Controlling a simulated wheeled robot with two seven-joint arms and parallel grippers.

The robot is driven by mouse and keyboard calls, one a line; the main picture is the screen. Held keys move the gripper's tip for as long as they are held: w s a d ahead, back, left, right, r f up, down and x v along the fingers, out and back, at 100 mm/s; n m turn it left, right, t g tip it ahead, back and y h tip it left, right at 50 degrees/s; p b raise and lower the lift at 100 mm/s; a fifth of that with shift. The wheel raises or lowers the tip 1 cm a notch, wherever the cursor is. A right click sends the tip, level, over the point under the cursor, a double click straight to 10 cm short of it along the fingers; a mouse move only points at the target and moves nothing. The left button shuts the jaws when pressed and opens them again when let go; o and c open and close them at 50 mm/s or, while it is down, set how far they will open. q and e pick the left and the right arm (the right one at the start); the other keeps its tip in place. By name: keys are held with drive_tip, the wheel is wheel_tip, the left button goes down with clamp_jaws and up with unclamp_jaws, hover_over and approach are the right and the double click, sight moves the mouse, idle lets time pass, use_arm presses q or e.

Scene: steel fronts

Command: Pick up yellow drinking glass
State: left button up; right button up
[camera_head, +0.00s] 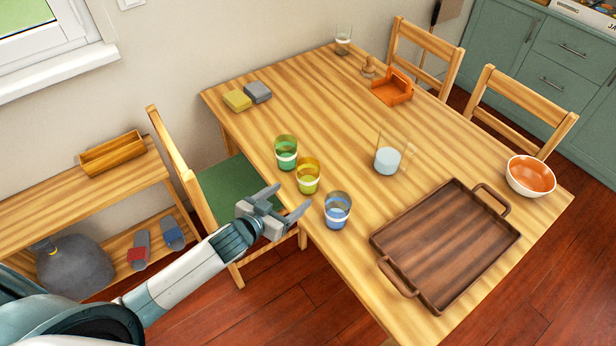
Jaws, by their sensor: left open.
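The yellow drinking glass (308,176) stands upright near the left edge of the wooden table (330,110). A green glass (286,152) stands just behind it to the left, and a blue glass (337,210) stands in front of it to the right. My left gripper (292,203) is open and empty, beside the table's left edge. Its fingers point towards the blue and yellow glasses and appear apart from both. My right gripper is not in view.
A dark brown tray (445,245) lies on the near right of the table. A clear pitcher (388,158) stands mid-table, and an orange bowl (531,176) sits at the right. A chair with a green seat (228,187) is close to my left arm.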

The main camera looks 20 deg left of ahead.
sight(302, 186)
use_arm(q)
drive_tip(key=shift+p+x, duration=0.3)
drive_tip(key=shift+x, duration=1.55)
drive_tip(key=shift+w+d+f, duration=0.15)
drive_tip(key=shift+w, duration=0.3)
drive_tip(key=shift+p+x, duration=0.85)
drive_tip(key=shift+x, duration=1.25)
drive_tip(key=shift+f, duration=0.15)
drive_tip(key=shift+c, duration=0.6)
drive_tip(key=c, duration=1.2)
drive_tip(key=shift+r, duration=0.45)
